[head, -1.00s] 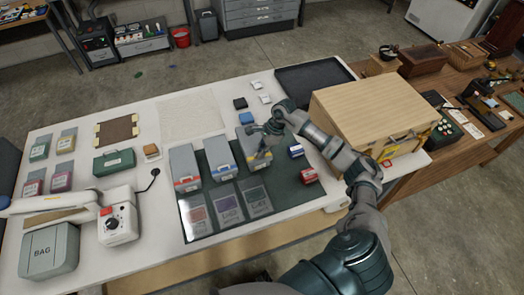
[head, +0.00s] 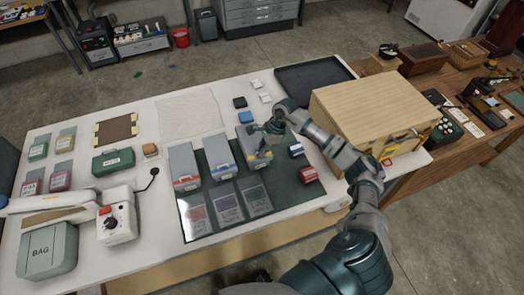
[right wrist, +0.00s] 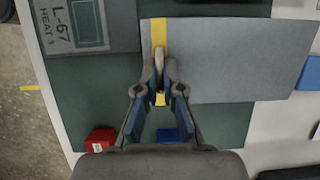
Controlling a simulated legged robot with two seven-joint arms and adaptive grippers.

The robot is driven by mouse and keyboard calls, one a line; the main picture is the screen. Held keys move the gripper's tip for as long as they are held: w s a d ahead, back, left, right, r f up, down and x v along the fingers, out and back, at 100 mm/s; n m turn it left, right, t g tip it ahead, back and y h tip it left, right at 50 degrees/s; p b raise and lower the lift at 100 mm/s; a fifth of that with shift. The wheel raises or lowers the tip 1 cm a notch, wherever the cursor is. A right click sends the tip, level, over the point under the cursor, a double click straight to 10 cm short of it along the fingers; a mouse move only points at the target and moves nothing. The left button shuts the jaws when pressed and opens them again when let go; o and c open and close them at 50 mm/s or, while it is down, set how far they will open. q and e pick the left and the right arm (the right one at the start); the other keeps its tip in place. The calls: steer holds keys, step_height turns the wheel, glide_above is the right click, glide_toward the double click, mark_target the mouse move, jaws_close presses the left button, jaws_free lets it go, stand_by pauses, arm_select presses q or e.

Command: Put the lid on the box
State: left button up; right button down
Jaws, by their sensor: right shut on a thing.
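My left gripper is not in view.
A big wooden case (head: 365,105) stands right of the mat, close to my right arm. Small red (head: 307,174) and blue (head: 295,151) blocks lie right of the grey boxes. Flat labelled cards lie at the mat's front. A black tray (head: 312,76) lies behind.

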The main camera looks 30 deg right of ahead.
steer(key=shift+s+f, duration=0.15)
steer(key=shift+f, duration=0.1)
steer(key=c, duration=1.3)
jaws_free()
steer(key=shift+o, duration=0.3)
steer(key=shift+r, duration=0.2)
steer(key=w+v, duration=0.1)
steer(key=v, duration=1)
steer(key=shift+s+d+r, duration=0.25)
steer(key=shift+d, duration=0.05)
